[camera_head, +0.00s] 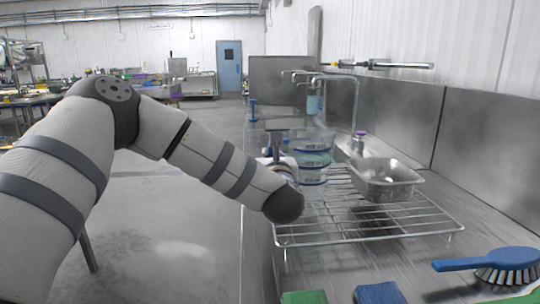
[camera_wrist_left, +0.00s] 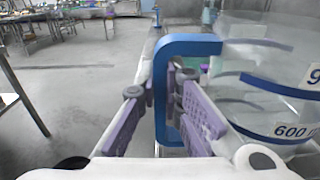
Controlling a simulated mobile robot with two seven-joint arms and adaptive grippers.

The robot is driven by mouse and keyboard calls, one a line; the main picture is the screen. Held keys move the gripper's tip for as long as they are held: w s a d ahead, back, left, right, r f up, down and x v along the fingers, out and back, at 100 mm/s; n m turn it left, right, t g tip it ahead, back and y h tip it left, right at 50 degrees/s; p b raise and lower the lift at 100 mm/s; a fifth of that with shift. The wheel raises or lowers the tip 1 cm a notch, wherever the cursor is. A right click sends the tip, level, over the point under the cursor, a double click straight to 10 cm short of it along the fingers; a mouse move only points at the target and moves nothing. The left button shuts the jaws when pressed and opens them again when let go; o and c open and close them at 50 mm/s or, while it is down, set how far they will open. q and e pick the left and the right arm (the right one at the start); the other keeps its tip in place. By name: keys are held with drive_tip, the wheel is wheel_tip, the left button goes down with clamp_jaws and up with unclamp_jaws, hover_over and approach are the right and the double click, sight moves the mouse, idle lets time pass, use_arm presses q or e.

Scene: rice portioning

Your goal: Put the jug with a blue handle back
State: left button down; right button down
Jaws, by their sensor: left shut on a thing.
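The clear jug (camera_head: 316,158) has blue bands and white labels. In the head view it is beside my left gripper (camera_head: 280,160), at the left side of the wire rack (camera_head: 370,238). I cannot tell whether its base touches the rack. In the left wrist view the jug (camera_wrist_left: 265,95) fills the right side, one label reading 600. Its blue handle (camera_wrist_left: 190,45) passes between the purple-padded fingers of my left gripper (camera_wrist_left: 163,105), which is shut on it. My left forearm hides part of the rack's left side. My right gripper is not in view.
A steel pan (camera_head: 388,180) sits on the rack to the right of the jug. A faucet (camera_head: 355,100) stands behind. A blue brush (camera_head: 490,263), a blue sponge (camera_head: 378,293) and a green sponge (camera_head: 304,297) lie at the front. Open floor is to the left.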

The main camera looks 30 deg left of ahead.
use_arm(q)
drive_tip(key=c, duration=2.1)
unclamp_jaws()
drive_tip(key=shift+f, duration=0.2)
drive_tip(key=shift+c, duration=0.2)
drive_tip(key=o, duration=0.4)
drive_tip(key=shift+r, duration=0.2)
drive_tip(key=v, duration=1.2)
